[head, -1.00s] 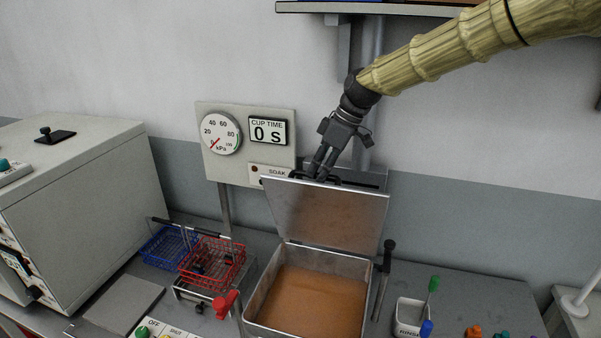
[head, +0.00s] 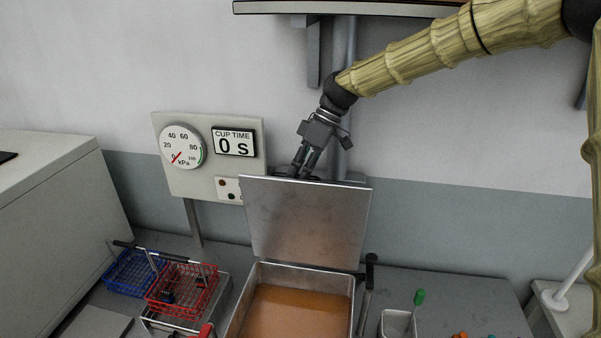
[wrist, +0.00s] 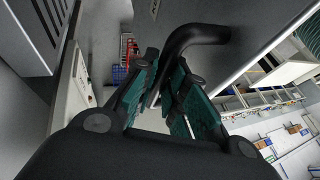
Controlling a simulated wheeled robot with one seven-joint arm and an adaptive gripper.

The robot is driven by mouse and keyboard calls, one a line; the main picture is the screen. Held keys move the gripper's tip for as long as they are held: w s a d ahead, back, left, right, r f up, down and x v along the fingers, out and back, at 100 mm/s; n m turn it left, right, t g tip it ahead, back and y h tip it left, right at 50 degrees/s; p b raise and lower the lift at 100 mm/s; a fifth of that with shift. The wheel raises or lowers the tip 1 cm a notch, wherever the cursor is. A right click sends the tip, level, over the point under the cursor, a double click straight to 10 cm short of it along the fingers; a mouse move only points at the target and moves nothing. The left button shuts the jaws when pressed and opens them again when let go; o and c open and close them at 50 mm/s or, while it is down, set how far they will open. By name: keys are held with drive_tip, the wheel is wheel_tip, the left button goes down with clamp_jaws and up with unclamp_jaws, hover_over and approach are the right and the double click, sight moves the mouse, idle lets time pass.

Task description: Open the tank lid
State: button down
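The tank (head: 352,308) is a metal box of orange-brown liquid on the bench. Its grey metal lid (head: 308,222) stands raised, close to upright, along the tank's back edge. My gripper (head: 297,170) is at the lid's top edge, partly hidden behind it in the head view. In the wrist view the black bent lid handle (wrist: 195,38) runs between the teal fingers of my gripper (wrist: 167,65), which appear closed on it. The lid's underside faces the head camera.
A gauge and cup-time panel (head: 208,155) stands behind the tank, left of the lid. Red (head: 183,288) and blue (head: 137,272) wire baskets are left of the tank. A black-topped lever (head: 369,275) and a white cup (head: 398,322) are to its right. A shelf (head: 350,8) hangs above.

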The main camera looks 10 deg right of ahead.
drive_tip(key=c, duration=1.7)
unclamp_jaws()
drive_tip(key=shift+f, duration=0.25)
drive_tip(key=shift+o, duration=1.2)
drive_tip(key=shift+w, duration=0.15)
drive_tip(key=shift+r, duration=0.15)
drive_tip(key=shift+r, duration=0.15)
drive_tip(key=v, duration=1.1)
drive_tip(key=shift+d+r, duration=0.2)
drive_tip(key=shift+d, duration=0.1)
drive_tip(key=shift+w, duration=0.1)
